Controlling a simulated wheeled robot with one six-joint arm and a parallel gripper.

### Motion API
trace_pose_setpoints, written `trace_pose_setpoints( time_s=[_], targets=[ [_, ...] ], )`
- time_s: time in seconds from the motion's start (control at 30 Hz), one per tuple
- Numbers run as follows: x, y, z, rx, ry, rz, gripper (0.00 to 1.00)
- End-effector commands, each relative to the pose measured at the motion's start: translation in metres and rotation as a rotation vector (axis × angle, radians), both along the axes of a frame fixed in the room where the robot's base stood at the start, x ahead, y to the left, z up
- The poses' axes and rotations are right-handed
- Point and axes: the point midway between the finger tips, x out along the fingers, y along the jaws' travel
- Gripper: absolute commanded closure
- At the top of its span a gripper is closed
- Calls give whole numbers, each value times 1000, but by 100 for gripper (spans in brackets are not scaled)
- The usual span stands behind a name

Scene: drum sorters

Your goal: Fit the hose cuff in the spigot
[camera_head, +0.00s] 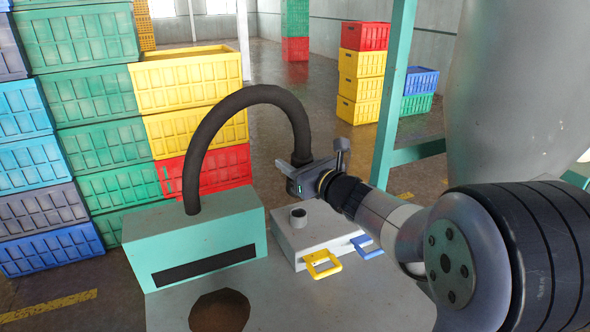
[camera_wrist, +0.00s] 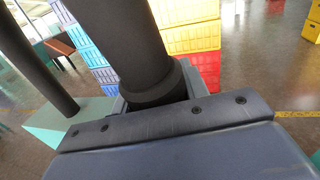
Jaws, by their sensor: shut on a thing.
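A thick dark hose (camera_head: 238,97) rises from a green box (camera_head: 200,236) and arches over to the right. Its free end carries the hose cuff (camera_head: 301,160), held in my gripper (camera_head: 303,172). In the wrist view the dark cuff (camera_wrist: 155,92) stands between the jaws, and its lower end is hidden by the gripper body.
The grey box has a yellow handle (camera_head: 323,264) and a blue handle (camera_head: 367,247) at its front. A round brown opening (camera_head: 220,312) lies in the grey surface in front. Stacked crates (camera_head: 90,120) stand behind on the left. A green post (camera_head: 393,100) stands at the right.

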Motion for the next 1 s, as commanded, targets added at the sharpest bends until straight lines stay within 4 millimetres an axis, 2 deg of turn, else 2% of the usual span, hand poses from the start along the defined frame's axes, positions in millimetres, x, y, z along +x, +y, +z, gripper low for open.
trace_pose_setpoints(
  time_s=[0.6, 1.0],
  targets=[
    [9, 4, -50, -59, 150, -7, 88],
    [10, 4, -58, -67, 168, -8, 88]
  ],
)
